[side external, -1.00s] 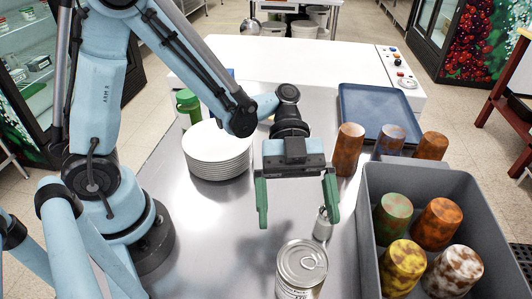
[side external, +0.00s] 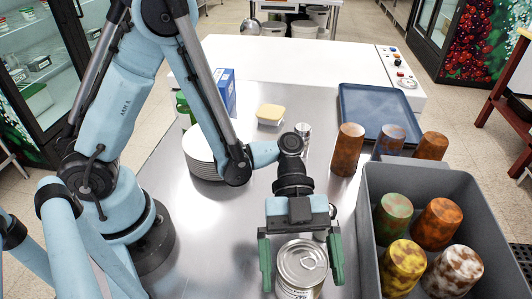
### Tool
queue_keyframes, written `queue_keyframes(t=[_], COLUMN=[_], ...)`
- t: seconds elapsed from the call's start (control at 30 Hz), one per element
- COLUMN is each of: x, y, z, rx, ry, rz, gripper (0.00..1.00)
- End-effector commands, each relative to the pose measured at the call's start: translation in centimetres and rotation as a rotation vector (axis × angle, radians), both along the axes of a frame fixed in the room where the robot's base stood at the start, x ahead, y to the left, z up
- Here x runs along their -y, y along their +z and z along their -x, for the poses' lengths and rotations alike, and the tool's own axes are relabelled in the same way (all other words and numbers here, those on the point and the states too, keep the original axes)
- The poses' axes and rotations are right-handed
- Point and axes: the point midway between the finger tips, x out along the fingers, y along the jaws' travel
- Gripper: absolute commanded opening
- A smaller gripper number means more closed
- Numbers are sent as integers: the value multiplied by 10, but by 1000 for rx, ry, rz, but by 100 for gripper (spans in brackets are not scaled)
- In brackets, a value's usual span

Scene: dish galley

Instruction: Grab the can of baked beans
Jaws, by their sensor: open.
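The can (side external: 301,264) stands upright on the metal counter near the front edge of the view, its pull-tab lid facing up; its label is mostly cut off and I cannot read it. My gripper (side external: 302,286) is open, with one green finger to the left of the can and one to the right in the picture. A gap shows between the can and each finger. I cannot tell exactly how deep the fingers reach beside it.
A grey bin (side external: 366,228) with several patterned cups stands close on the right. More cups stand behind it near a blue tray (side external: 375,105). A plate stack (side external: 203,158), a blue box (side external: 225,88), a yellow-topped block (side external: 270,113) and a small metallic can-like item (side external: 303,132) are farther back.

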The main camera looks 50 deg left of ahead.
Motion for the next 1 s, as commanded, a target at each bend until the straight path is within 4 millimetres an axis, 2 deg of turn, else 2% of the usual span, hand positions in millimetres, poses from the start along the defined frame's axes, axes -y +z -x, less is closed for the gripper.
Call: queue_keyframes(t=[0.13, 0.17, 0.5, 0.6, 1.0], x=[0, 0, 0, 0, 0], y=[0, 0, 0, 1, 5], z=[0, 0, 0, 0, 0], rx=[0, 0, 0, 0, 0], ry=[0, 0, 0, 0, 0], rz=[0, 0, 0, 2, 2], gripper=[100, 97, 45, 33, 33])
